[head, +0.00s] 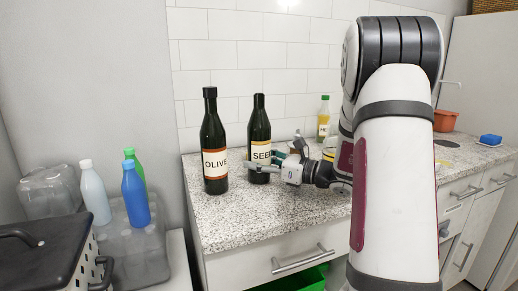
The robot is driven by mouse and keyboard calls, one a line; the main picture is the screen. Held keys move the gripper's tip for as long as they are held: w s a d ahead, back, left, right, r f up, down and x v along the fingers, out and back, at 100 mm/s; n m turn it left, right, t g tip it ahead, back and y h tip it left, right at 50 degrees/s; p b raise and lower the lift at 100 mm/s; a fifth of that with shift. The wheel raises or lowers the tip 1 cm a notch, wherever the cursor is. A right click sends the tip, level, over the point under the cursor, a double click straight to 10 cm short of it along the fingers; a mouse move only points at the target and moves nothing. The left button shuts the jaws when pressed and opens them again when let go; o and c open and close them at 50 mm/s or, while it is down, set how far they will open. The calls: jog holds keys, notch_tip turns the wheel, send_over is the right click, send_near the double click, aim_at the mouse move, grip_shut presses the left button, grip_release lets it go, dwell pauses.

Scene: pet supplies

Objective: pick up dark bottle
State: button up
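Two dark bottles stand upright on the speckled counter (240,225). The left dark bottle (213,135) has a label reading OLIVE. The right dark bottle (259,120) has a label that seems to read SEED. My gripper (262,167) is at the right bottle, coming from the right at about the height of its label. One finger reaches across the front of this bottle's lower part. The other finger is not clear to see, so I cannot tell whether they touch or grip the bottle.
A yellow bottle with a green cap (323,118) stands behind, near the tiled wall. White (95,192), blue (135,195) and green (138,166) bottles stand at the left. A reddish pot (446,121) and a blue block (490,140) are at the right. The counter's front left is clear.

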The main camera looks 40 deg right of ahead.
jog(key=c, duration=0.6)
jog(key=shift+r, duration=0.1)
